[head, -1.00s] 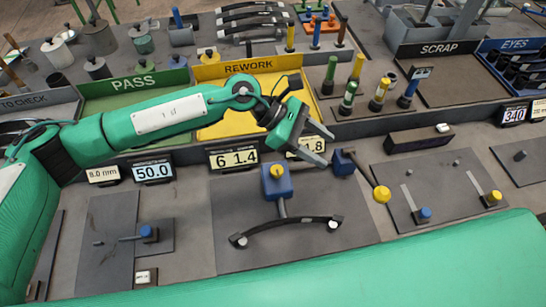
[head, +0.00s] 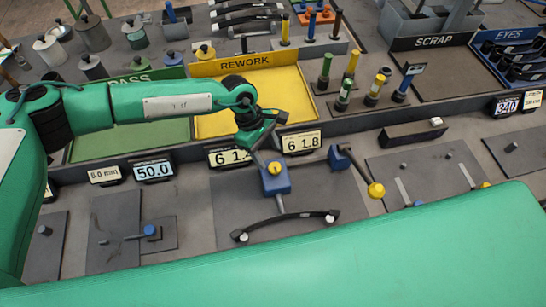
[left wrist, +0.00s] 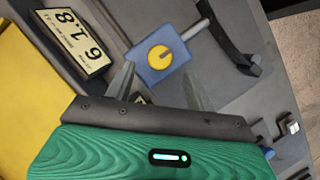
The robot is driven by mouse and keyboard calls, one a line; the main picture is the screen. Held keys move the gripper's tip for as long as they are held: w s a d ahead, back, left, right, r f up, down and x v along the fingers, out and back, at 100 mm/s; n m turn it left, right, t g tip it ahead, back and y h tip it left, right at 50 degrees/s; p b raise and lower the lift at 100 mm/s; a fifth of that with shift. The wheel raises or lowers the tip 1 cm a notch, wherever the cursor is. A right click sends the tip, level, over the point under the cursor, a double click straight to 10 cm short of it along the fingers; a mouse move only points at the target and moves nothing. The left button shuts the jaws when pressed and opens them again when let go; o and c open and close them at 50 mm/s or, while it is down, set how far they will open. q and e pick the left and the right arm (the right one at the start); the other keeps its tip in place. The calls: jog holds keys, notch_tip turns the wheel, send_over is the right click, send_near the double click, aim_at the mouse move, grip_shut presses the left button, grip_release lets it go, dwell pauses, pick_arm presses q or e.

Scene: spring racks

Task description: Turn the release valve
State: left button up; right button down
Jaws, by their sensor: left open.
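A blue block with a round yellow knob (head: 275,169) stands on the dark plate in the middle of the bench. I take this knob to be the release valve. It also shows in the left wrist view, where the yellow knob (left wrist: 160,57) has a dark slot line and the block joins a grey rod. My left gripper (head: 270,138) is open and empty, just behind and above the block. In the left wrist view my left gripper (left wrist: 158,75) has its two fingers spread, with the block beyond the tips. I cannot see contact. My right gripper is not in view.
A curved black bar (head: 285,222) lies in front of the block. A lever with a yellow ball (head: 376,190) stands to the right. Number displays (head: 301,142) line the rear ledge, before the yellow REWORK tray (head: 215,121). A small blue knob (head: 149,230) sits at left.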

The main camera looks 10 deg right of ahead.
aim_at(275, 167)
pick_arm(q)
jog(key=p+x, duration=0.1)
jog(key=x, duration=0.3)
jog(key=shift+s+d+f, duration=0.15)
jog(key=shift+f, duration=0.35)
jog(key=c, duration=1)
